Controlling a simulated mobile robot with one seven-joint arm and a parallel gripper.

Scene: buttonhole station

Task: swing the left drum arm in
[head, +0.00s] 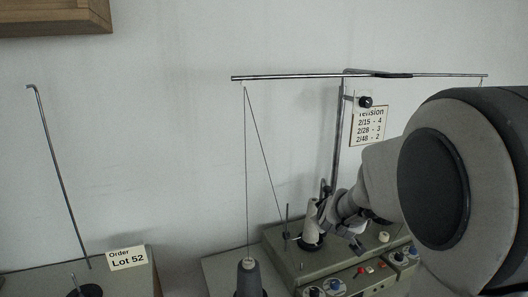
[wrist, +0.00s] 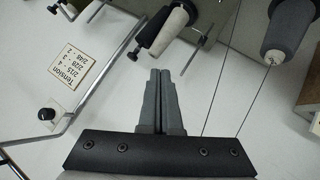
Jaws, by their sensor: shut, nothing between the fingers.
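My gripper (wrist: 156,72) is shut and empty in the wrist view, its fingers pointing up the picture toward the cones. In the head view my arm comes in from the right, and its end is in front of the machine (head: 292,262), near a pale thread cone (head: 311,218). Whether it touches anything there I cannot tell. I cannot clearly make out the left drum arm in either view; my arm hides part of the machine's right side.
A Tension card (head: 368,127) hangs by a black knob (head: 365,101). A bent rod (head: 60,175) and Lot 52 card (head: 128,258) are left.

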